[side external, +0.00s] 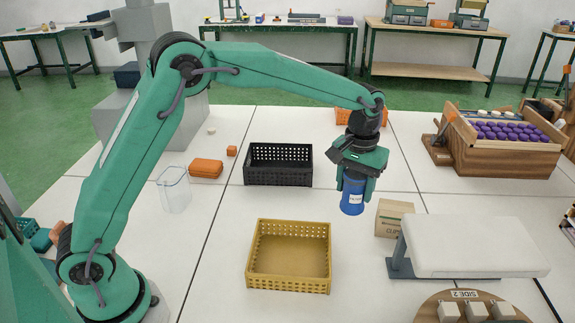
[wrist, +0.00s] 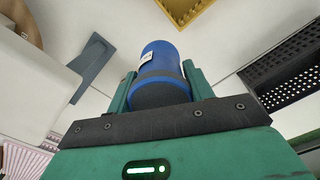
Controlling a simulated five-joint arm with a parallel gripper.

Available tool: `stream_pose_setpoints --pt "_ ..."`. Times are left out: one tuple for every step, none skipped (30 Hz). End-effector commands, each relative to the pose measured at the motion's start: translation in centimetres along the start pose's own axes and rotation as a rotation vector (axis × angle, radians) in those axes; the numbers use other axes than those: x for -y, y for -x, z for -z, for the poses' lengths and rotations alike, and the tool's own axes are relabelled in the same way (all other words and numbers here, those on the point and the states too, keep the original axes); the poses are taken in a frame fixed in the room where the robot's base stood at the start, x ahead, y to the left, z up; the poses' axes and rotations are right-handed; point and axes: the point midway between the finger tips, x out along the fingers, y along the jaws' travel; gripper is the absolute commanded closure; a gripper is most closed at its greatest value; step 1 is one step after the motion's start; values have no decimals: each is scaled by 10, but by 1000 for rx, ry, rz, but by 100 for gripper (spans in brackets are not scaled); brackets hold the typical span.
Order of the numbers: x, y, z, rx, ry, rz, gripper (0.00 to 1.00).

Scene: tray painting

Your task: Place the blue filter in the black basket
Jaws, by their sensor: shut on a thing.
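The blue filter (side external: 352,195) is a blue cylinder with a white label, held upright below my gripper (side external: 358,178) in the side view. My gripper is shut on it, with one finger on each side. In the wrist view the filter (wrist: 160,72) sits between the two green fingers (wrist: 160,88). The black basket (side external: 278,178) stands on the white table to the left of my gripper, and looks empty. Part of its perforated wall shows at the right of the wrist view (wrist: 290,75). The filter is apart from the basket, above the table.
A yellow basket (side external: 290,285) stands in front of the black one. A cardboard box (side external: 394,218) and a white-topped stand (side external: 470,248) are right of the filter. A wooden tray unit (side external: 500,155) is at the right.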

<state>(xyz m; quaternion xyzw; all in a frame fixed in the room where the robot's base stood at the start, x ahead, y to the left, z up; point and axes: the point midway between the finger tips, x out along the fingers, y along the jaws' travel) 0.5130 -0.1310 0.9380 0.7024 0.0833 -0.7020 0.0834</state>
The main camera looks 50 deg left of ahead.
Motion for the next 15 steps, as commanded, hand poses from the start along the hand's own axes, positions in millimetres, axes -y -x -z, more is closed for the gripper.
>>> stream_pose_setpoints --pt "7 0 6 -1 4 0 74" --pt "11 0 9 -1 3 0 74" --pt "17 0 13 -1 3 0 74" --pt "23 0 17 -1 4 0 74" --pt "28 0 21 -1 2 0 74" --pt "37 0 28 0 2 0 74" --pt "45 0 32 0 1 0 74" --pt "53 0 37 1 1 0 74" --pt "64 0 44 0 0 0 74" --pt "73 0 49 -1 -2 0 74" --pt "82 0 54 -1 -2 0 74" --pt "95 -1 61 -1 -4 0 74" --pt "105 -1 66 0 -5 0 74" --pt "115 -1 70 0 -7 0 74" --pt "128 -1 76 0 -9 0 74"
